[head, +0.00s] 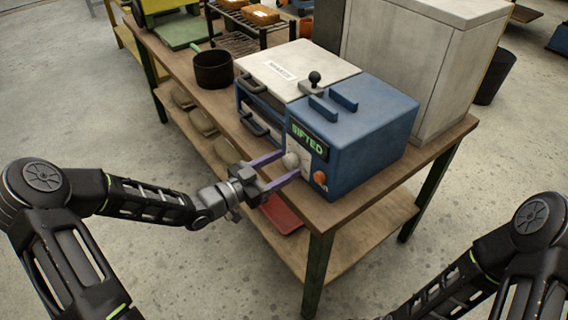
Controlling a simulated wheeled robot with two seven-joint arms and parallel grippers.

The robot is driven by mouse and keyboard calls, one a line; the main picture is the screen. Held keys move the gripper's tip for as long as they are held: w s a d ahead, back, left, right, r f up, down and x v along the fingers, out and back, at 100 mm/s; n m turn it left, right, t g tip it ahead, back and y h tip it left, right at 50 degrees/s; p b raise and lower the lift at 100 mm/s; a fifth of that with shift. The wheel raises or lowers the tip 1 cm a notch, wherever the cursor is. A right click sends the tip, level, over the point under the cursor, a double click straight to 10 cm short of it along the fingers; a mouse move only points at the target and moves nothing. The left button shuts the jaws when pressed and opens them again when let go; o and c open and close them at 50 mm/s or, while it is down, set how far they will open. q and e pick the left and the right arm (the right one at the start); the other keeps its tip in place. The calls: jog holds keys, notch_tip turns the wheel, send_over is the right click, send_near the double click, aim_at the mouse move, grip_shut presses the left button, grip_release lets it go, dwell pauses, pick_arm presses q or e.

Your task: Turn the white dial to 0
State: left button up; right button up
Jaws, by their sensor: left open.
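The white dial (291,160) is a round pale knob on the front of the blue machine (370,135), below its green lettered display (308,139). My left gripper (286,168) is open at the machine's front, with its two purple fingers reaching to the dial. One finger is near the dial's upper left and the other is just below it. I cannot tell whether either finger touches the dial. The dial's marks and setting are too small to read. My right arm shows at the lower right, but its gripper is out of view.
An orange knob (320,178) sits right of the dial. A white-topped unit (290,66) with dark handles stands beside the machine on the wooden table (396,176). A dark pot (213,70) stands further left. A red tray (281,214) lies on the lower shelf.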

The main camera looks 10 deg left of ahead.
pick_arm(q)
jog(key=shift+w+d, duration=0.25)
jog(key=shift+w, duration=0.1)
jog(key=shift+c, duration=0.5)
grip_shut()
